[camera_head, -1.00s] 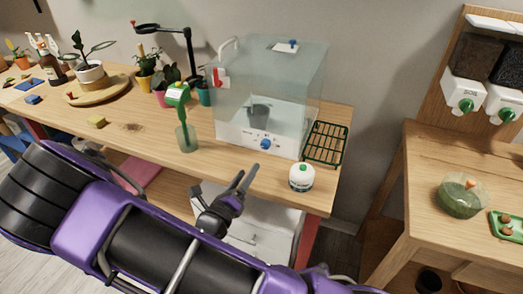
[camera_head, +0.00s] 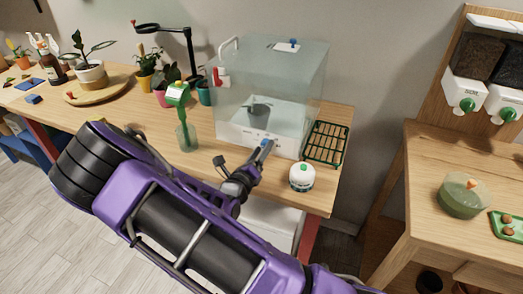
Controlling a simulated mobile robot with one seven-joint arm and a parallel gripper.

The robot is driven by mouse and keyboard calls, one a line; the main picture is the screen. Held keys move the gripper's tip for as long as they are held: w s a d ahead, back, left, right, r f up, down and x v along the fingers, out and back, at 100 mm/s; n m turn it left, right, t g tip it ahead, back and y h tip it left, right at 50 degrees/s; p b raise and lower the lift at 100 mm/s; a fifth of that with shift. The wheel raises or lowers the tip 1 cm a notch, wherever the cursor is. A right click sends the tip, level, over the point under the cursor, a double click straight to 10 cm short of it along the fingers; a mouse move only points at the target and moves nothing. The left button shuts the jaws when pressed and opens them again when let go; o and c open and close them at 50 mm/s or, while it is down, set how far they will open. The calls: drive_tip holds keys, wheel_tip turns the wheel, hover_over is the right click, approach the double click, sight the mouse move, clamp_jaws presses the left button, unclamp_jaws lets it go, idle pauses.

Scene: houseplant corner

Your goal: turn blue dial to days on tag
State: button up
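The blue dial (camera_head: 267,144) is on the white front panel (camera_head: 233,136) of a clear box (camera_head: 235,100). My gripper (camera_head: 263,151) is at the dial, its fingertips overlapping it in this view. The fingers look close together around or in front of the dial; I cannot tell whether they touch or grip it. The marks on the panel are too small to read, and the dial's pointer is hidden. A small white card (camera_head: 284,47) lies on the box's lid; I cannot read it or tell if it is the tag.
A white round pot-like item with a green top (camera_head: 302,178) stands close right of my gripper. A green rack (camera_head: 326,144) lies right of the box. A glass with a green-headed tool (camera_head: 187,138) stands left. A second table (camera_head: 420,175) is at right.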

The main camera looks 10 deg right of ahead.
clamp_jaws()
drive_tip(key=shift+m, duration=0.3)
drive_tip(key=m, duration=0.4)
drive_tip(key=shift+m+p, duration=0.3)
drive_tip(key=shift+p, duration=0.05)
drive_tip(key=m+b, duration=0.1)
drive_tip(key=m, duration=0.3)
drive_tip(key=shift+y, duration=0.3)
drive_tip(key=m+b, duration=0.4)
drive_tip(key=m, duration=0.1)
drive_tip(key=shift+d+f+m, duration=0.1)
drive_tip(key=shift+f+m, duration=0.05)
drive_tip(key=shift+m, duration=0.15)
drive_tip(key=m+b, duration=0.4)
drive_tip(key=shift+r+m, duration=0.2)
drive_tip(key=shift+m, duration=0.1)
